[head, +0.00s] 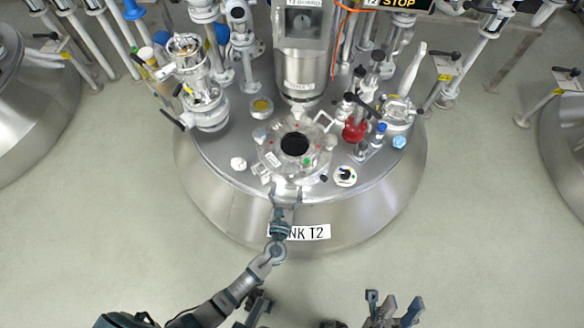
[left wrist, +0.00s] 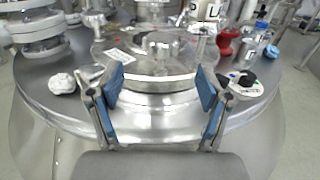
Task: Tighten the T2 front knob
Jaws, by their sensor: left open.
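The T2 tank (head: 235,205) fills the middle of the head view, with its label (head: 312,232) partly covered by my left arm. A round hatch (head: 270,155) with a dark central opening sits on its top. My left gripper (head: 285,188) is at the hatch's front edge. In the left wrist view my left gripper (left wrist: 160,90) is open, its blue pads apart, with the hatch rim (left wrist: 155,82) ahead between them. I cannot tell which part is the front knob; no knob shows clearly between the pads. My right gripper (head: 392,312) is open and empty, low in the head view.
A white knob-like part (head: 238,163) stands left of the hatch, and a black-and-white dial (head: 345,176) right of it. A red valve (head: 354,131) and pipework crowd the tank's back. Clear floor (head: 470,240) lies to the right.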

